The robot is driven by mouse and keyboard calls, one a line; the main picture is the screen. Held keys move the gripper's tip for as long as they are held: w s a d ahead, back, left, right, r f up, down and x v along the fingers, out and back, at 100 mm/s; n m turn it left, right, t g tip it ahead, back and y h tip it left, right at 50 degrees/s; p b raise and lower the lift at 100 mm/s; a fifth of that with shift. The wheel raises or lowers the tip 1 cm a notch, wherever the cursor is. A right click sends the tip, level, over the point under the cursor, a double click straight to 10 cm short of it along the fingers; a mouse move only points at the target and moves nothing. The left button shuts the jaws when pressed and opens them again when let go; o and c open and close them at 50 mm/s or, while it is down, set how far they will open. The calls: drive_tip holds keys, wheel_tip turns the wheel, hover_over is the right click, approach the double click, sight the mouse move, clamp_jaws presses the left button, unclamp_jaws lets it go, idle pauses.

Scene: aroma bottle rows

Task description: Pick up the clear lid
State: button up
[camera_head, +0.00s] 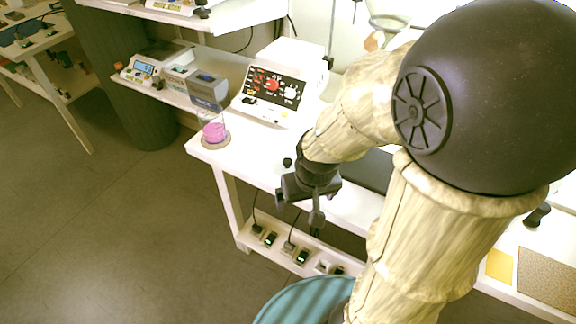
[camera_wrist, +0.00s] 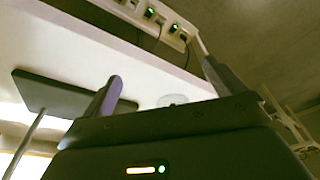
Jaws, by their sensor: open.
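The clear lid (camera_wrist: 172,100) shows in the wrist view as a small, pale, see-through disc on the white table, between my fingers in the picture. In the head view, a small dark knob (camera_head: 287,162) stands on the table just left of my gripper; I cannot tell if it belongs to the lid. My gripper (camera_head: 298,208) points down near the table's front edge in the head view. In the wrist view my gripper (camera_wrist: 162,71) has its two fingers wide apart with nothing between the tips. The gap to the lid is hard to judge.
A glass with pink liquid (camera_head: 214,131) stands on a round coaster at the table's left corner. A white instrument (camera_head: 282,80) stands behind. A dark flat plate (camera_wrist: 62,96) lies on the table. A shelf with power sockets (camera_head: 290,249) runs below.

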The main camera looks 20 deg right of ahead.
drive_tip(key=w+r+n+g+p, duration=0.2)
drive_tip(key=w+r+n+p, duration=0.3)
drive_tip(key=w+r+p, duration=0.8)
drive_tip(key=w+p, duration=0.1)
drive_tip(key=p, duration=0.5)
drive_tip(key=shift+w+d+r+g+p, duration=0.3)
drive_tip(key=shift+w+r, duration=0.05)
drive_tip(key=shift+r, duration=0.05)
hover_over(288, 160)
drive_tip(key=f, duration=1.2)
drive_tip(key=shift+s+d+f, duration=0.1)
drive_tip(key=shift+s+d, duration=0.1)
drive_tip(key=shift+s, duration=0.15)
drive_tip(key=shift+w+a+f, duration=0.15)
drive_tip(key=shift+f, duration=1.15)
drive_tip(key=shift+w+a+f, duration=0.15)
drive_tip(key=shift+f, duration=1.15)
